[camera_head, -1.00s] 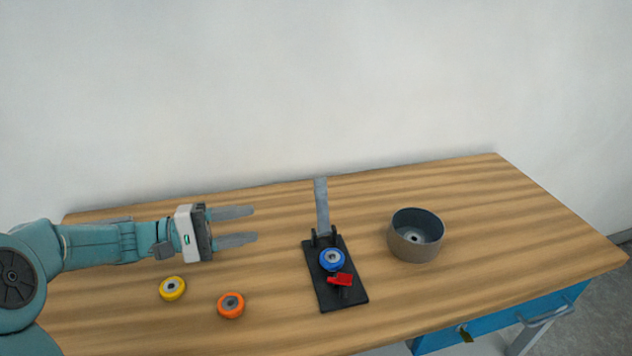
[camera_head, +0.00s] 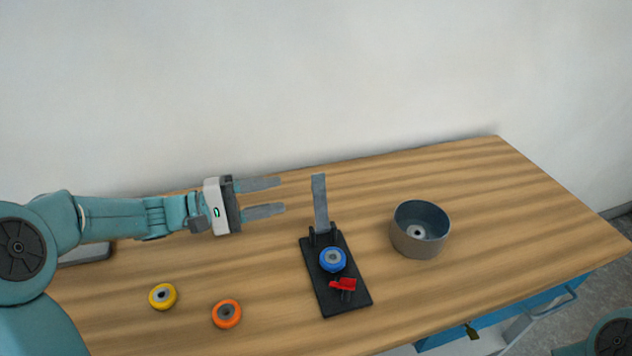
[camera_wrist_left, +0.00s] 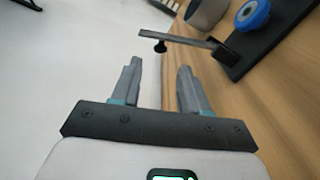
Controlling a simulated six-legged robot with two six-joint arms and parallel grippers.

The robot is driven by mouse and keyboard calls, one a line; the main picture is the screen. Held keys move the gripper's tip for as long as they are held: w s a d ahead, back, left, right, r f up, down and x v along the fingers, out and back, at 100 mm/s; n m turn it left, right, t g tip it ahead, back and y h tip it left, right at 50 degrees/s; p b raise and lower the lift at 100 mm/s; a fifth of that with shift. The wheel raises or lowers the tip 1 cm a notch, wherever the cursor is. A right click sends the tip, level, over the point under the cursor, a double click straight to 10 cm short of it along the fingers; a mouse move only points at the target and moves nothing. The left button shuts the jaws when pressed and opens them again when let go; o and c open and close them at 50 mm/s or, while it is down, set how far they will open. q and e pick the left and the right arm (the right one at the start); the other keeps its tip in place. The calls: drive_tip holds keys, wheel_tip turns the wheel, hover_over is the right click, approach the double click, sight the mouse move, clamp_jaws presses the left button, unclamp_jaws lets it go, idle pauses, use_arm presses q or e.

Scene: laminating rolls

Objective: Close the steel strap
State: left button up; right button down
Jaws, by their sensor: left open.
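The steel strap (camera_head: 320,203) stands upright, hinged at the back end of a black base plate (camera_head: 355,298). A blue roll (camera_head: 333,259) sits on the plate, with a red latch (camera_head: 343,284) in front of it. My left gripper (camera_head: 283,197) is open and empty, left of the strap and apart from it, at about the strap's height. In the left wrist view, the strap (camera_wrist_left: 190,40) lies beyond the open fingers (camera_wrist_left: 160,82), with the blue roll (camera_wrist_left: 252,14) at upper right. My right gripper is not in view; only a bit of my right arm shows at the lower right corner.
A grey bowl (camera_head: 405,245) with a roll inside stands right of the plate. A yellow roll (camera_head: 162,296) and an orange roll (camera_head: 227,314) lie at the front left. A grey flat object (camera_head: 88,254) lies at the left, partly behind my arm. The far right of the table is clear.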

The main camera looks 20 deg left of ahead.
sight(316, 187)
use_arm(q)
drive_tip(key=p+x, duration=0.1)
drive_tip(key=x, duration=0.7)
drive_tip(key=shift+w+d, duration=0.15)
drive_tip(key=shift+w, duration=0.05)
drive_tip(key=shift+w+d+f, duration=0.1)
drive_tip(key=shift+w+d, duration=0.25)
drive_tip(key=shift+w, duration=0.1)
drive_tip(key=shift+s, duration=0.1)
clamp_jaws()
